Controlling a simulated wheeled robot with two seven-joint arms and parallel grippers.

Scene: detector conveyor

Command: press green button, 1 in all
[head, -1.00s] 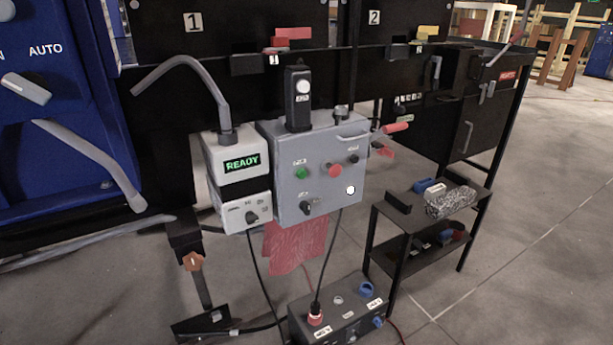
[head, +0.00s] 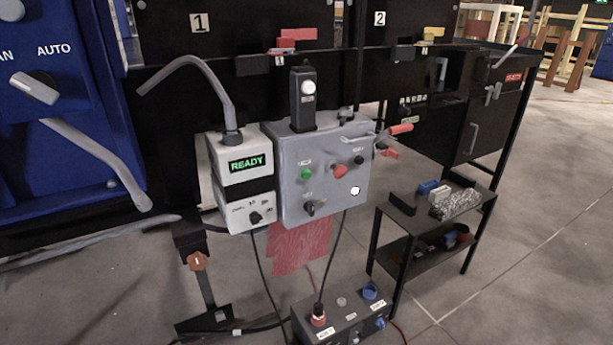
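The green button (head: 306,174) sits on the front of a grey control box (head: 290,205), left of a red button (head: 340,171). A black knob (head: 309,208) is below it, and a white round button or lamp (head: 355,191) is at the lower right. Nothing covers the green button. Neither of my grippers shows in the head view.
A white unit with a READY display (head: 247,163) stands left of the control box. A black box (head: 345,322) with cables is on the floor below. A small black shelf (head: 405,222) with blocks stands to the right. A blue panel (head: 60,120) fills the left.

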